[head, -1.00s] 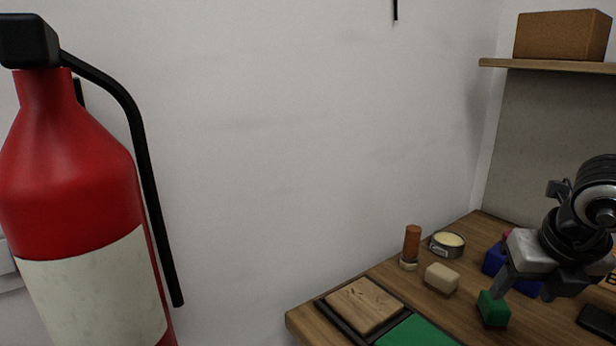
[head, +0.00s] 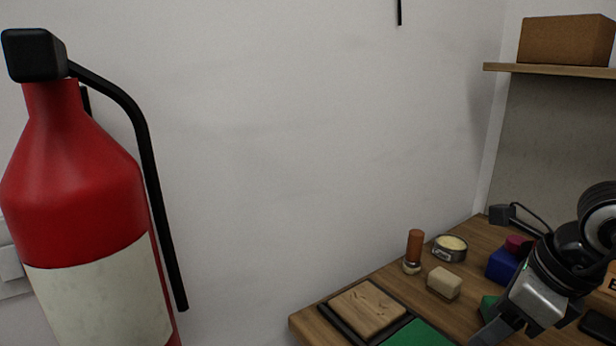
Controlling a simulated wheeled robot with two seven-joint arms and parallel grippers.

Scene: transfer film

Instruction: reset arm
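One gripper of mine (head: 508,335) shows at the lower right of the head view, its arm coming in from the right edge, so it is my right one. Its fingers point down and appear spread, with nothing seen held between them. It hangs over the wooden desk (head: 470,285), in front of a green block (head: 489,304) that it partly hides. My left gripper is not in view.
A red fire extinguisher (head: 75,190) stands large at the left. On the desk are a cream block (head: 444,282), an orange-brown cylinder (head: 414,246), a round tin (head: 450,250), a blue block (head: 502,266) and a tray (head: 338,322). A shelf (head: 560,71) holds a brown box (head: 566,40).

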